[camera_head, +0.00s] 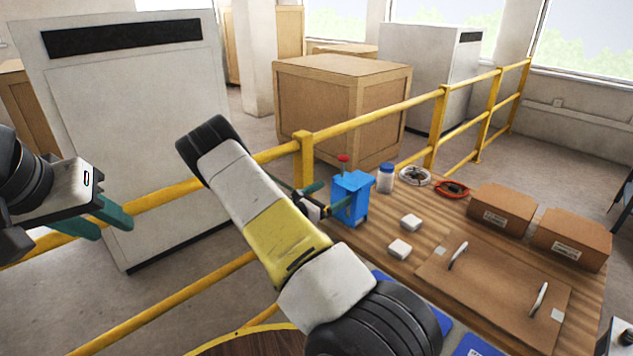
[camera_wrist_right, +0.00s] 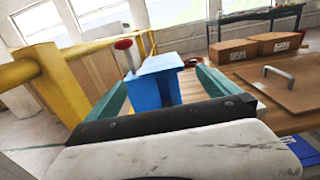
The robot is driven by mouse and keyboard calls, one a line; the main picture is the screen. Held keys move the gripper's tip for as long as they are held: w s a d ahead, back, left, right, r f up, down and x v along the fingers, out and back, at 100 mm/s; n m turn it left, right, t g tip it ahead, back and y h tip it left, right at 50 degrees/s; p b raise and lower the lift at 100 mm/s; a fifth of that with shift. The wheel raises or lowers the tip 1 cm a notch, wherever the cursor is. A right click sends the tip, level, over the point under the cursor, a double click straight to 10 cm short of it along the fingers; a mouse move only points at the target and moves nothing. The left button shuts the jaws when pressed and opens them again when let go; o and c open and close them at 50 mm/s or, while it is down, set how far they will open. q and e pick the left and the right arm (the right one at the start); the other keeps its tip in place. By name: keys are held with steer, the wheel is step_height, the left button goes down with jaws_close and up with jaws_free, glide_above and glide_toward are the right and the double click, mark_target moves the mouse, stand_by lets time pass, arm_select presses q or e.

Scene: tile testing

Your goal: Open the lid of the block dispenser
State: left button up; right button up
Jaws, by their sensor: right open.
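The blue block dispenser (camera_head: 352,198) stands upright near the table's left edge, with a red knob (camera_head: 343,160) above its back. In the right wrist view the dispenser (camera_wrist_right: 150,92) shows a lighter blue flat top (camera_wrist_right: 163,64), which looks closed. My right gripper (camera_head: 322,196) is open beside the dispenser. In the right wrist view its teal fingers (camera_wrist_right: 165,88) lie apart on either side of the blue body, with no clear contact. My left gripper (camera_head: 114,233) is at the far left, away from the table, empty, with its teal fingers apart.
Beyond the dispenser are a blue-lidded jar (camera_head: 386,179), a white coil (camera_head: 415,176) and a red ring (camera_head: 451,188). White blocks (camera_head: 400,249), cardboard boxes (camera_head: 502,209) and a board with handles (camera_head: 497,279) lie to the right. A yellow railing (camera_head: 304,160) runs behind the table.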

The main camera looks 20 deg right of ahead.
glide_toward(355, 180)
steer(key=shift+x, duration=1.15)
